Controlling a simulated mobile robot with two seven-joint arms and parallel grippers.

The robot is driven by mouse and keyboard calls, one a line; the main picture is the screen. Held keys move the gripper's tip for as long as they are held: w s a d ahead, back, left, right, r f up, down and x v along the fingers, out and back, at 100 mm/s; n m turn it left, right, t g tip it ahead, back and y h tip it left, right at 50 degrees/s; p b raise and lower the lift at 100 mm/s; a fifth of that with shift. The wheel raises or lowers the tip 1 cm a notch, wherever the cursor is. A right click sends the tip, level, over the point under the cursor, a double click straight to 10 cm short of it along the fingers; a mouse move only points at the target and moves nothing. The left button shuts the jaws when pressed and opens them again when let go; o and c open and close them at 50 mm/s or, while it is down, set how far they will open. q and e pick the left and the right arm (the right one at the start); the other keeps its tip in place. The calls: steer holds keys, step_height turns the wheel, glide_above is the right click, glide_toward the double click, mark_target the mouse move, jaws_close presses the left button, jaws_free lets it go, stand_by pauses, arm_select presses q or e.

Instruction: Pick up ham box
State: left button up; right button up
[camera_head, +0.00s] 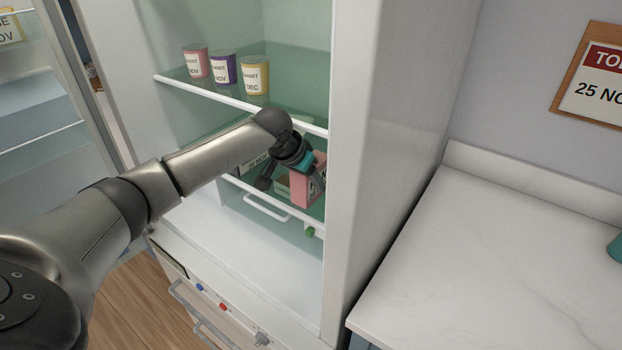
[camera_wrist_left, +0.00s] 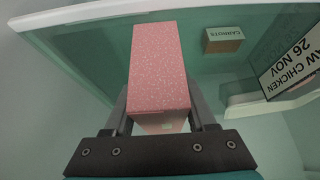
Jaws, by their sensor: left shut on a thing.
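A pink speckled box, which I take to be the ham box (camera_head: 311,184), is on the lower glass shelf inside the open fridge. It also shows in the left wrist view (camera_wrist_left: 158,75), between the two fingers. My left gripper (camera_head: 288,178) reaches into the fridge and is shut on this box. In the left wrist view my left gripper (camera_wrist_left: 161,115) has one finger on each side of it. I cannot read the name on the box, and I cannot tell whether it touches the shelf. My right gripper is in neither view.
A carrots box (camera_wrist_left: 223,40) stands near the pink box. A raw chicken label (camera_wrist_left: 293,62) shows at the right. Pink (camera_head: 196,63), purple (camera_head: 223,67) and yellow (camera_head: 255,75) yogurt pots stand on the shelf above my forearm. A white counter (camera_head: 480,260) lies right of the fridge.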

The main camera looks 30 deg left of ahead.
arm_select(q)
jaws_close()
